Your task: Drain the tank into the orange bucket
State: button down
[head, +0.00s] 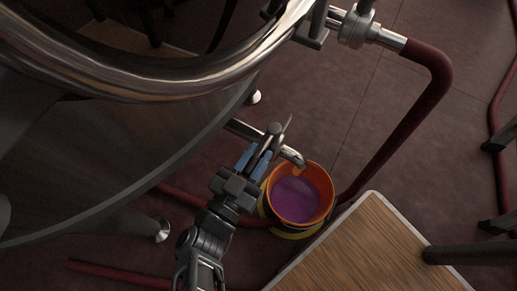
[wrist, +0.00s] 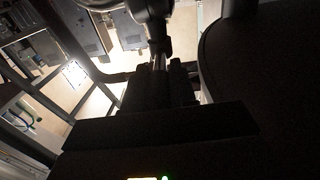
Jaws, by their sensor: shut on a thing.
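The steel tank (head: 150,165) fills the left of the head view. A short drain pipe (head: 242,128) leaves its side and ends in a spout (head: 293,157). A valve handle (head: 286,125) sits on that pipe. The orange bucket (head: 328,181) stands on the floor under the spout, with purple liquid (head: 293,200) inside. I cannot tell whether liquid is running from the spout. My gripper (head: 258,157), with blue finger pads, is shut on the valve handle and hides part of it. In the wrist view the fingers are dark, and the pipe fitting (wrist: 140,8) shows beyond them.
A wooden-topped table (head: 375,255) stands close by the bucket at the lower right. A dark red hose (head: 415,115) runs from an upper steel valve (head: 352,27) down to the floor. More hoses cross the floor. Open floor (head: 330,100) lies behind the bucket.

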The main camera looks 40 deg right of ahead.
jog(key=shift+w+a, duration=0.1)
jog(key=shift+a, duration=0.15)
jog(key=c, duration=1.2)
grip_release()
jog(key=shift+f, duration=0.1)
jog(key=shift+o, duration=1.4)
jog(key=shift+d, duration=0.1)
jog(key=v, duration=0.7)
jog(key=shift+s+a+p, duration=0.2)
jog(key=shift+a+p, duration=0.15)
